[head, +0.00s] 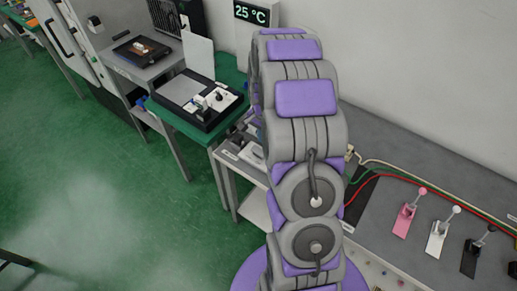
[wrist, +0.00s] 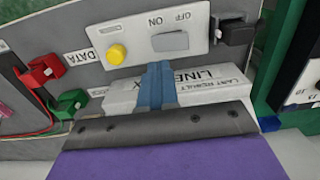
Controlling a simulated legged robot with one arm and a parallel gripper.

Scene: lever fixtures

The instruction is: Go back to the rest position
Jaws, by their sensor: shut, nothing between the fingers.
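My gripper (wrist: 160,68) shows in the wrist view as two blue fingers pressed together with nothing between them. The fingertips lie in front of the lower edge of a pale panel (wrist: 136,33) with a yellow button (wrist: 117,54) and a grey ON/OFF switch (wrist: 170,41). I cannot tell whether they touch it. Behind the fingers is a white box (wrist: 205,88) marked "LAST RESULT LINE". In the head view my arm rises through the middle, and its gripper is hidden.
Red (wrist: 40,71) and green (wrist: 70,103) connectors sit left of the panel; a black one (wrist: 236,31) is right. In the head view, pink (head: 405,219), white (head: 437,238) and black (head: 471,256) lever fixtures stand on the grey bench (head: 375,240). Green floor (head: 110,190) is open at left.

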